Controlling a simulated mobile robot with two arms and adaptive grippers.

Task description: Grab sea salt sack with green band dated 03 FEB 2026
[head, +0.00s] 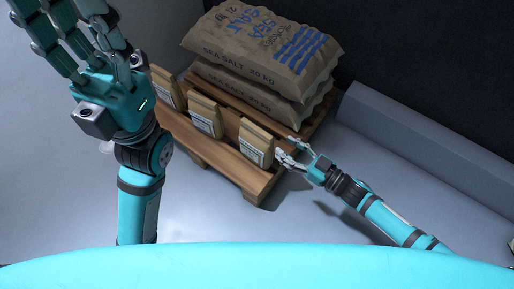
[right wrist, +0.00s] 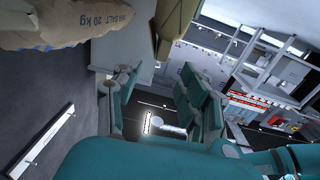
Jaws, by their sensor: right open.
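Small tan paper sacks with white labels stand in a row along the front of a wooden pallet (head: 262,189): a right one (head: 256,143), a middle one (head: 206,117) and a left one (head: 166,88). Their dates are too small to read, and I see no green band. My right gripper (head: 287,149) is open beside the right side of the right small sack; I cannot tell whether it touches. In the right wrist view a tan sack (right wrist: 174,22) is beyond the open fingers (right wrist: 158,85). My left gripper (head: 90,45) is raised with fingers spread, partly hiding the left sack.
Large brown sea salt sacks (head: 265,45) with blue print, marked 20 kg, are stacked behind the small sacks. A grey ledge (head: 410,140) runs along the dark wall at right. The floor before the pallet is clear. Shelving (right wrist: 275,70) shows in the right wrist view.

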